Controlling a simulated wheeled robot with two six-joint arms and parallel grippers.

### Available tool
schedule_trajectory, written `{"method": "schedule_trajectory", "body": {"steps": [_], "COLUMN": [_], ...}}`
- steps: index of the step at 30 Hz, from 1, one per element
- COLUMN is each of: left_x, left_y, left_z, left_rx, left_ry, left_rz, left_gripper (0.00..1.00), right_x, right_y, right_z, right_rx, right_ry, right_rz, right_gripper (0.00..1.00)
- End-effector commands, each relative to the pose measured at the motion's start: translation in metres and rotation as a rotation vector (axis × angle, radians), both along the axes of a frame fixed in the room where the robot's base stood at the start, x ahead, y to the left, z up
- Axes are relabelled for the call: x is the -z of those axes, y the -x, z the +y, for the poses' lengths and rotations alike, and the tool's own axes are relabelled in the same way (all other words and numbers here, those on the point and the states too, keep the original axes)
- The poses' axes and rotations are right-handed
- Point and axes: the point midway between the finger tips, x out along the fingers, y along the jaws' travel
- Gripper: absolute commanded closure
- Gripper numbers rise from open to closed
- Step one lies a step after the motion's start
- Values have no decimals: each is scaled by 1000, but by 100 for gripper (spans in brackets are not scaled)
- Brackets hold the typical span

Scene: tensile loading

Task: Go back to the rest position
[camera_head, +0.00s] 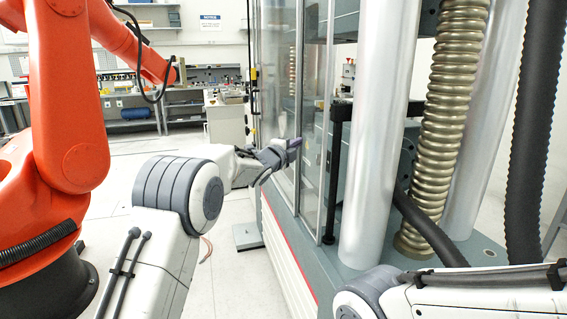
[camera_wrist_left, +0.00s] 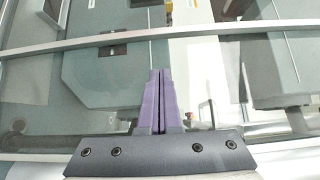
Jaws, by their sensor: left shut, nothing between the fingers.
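My left gripper (camera_head: 294,143) is in the middle of the head view, at the end of my white and grey arm, close to the glass door (camera_head: 313,125) of the testing machine. Its purple fingers also show in the left wrist view (camera_wrist_left: 161,75), pressed together with nothing between them. Behind them in that view is the machine's glass with a metal frame bar (camera_wrist_left: 110,43). I cannot tell whether the fingertips touch the glass. My right arm shows only as a white link at the lower right of the head view; its gripper is out of the picture.
A large orange robot arm (camera_head: 70,120) stands at the left. The testing machine's silver column (camera_head: 378,140) and ribbed spring-like screw cover (camera_head: 447,110) fill the right. A workbench (camera_head: 185,108) stands at the back.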

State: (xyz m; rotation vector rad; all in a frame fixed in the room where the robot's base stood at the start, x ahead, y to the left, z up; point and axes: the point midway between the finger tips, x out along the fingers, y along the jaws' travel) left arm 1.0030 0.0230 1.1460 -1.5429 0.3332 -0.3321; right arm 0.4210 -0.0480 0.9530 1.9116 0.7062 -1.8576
Motion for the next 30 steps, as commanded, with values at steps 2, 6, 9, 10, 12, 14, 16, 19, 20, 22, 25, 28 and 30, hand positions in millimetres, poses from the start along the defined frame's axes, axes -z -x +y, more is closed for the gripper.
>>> {"method": "schedule_trajectory", "body": {"steps": [2,6,9,10,12,14,16,19,20,22,25,28,30], "left_x": [2,1,2,1,1,1,0,0,1,8,29,55,70], "left_y": [14,36,50,53,59,63,68,84,92,120,182,250,299], "left_z": [8,18,24,25,28,29,28,18,13,1,-16,-24,-24], "left_rx": [-2,-2,-2,-2,-1,-1,-4,-26,-38,-84,-181,-294,-377], "left_ry": [-1,0,-1,-1,-1,-1,8,63,90,170,302,399,446], "left_rz": [0,-1,0,0,0,0,16,111,159,313,589,840,992], "left_gripper": [100,100,100,100,100,100,100,100,100,100,100,100,100], "right_x": [10,18,22,23,24,25,23,15,11,1,-16,-28,-35], "right_y": [0,0,0,0,0,0,0,0,0,0,0,0,0], "right_z": [0,0,0,0,0,0,0,0,0,0,0,0,0], "right_rx": [0,0,0,0,0,0,0,0,0,0,0,0,0], "right_ry": [0,0,0,0,0,0,0,0,0,0,0,0,0], "right_rz": [0,0,0,0,0,0,0,0,0,0,0,0,0], "right_gripper": [50,50,50,50,50,50,50,50,50,50,50,50,50]}}
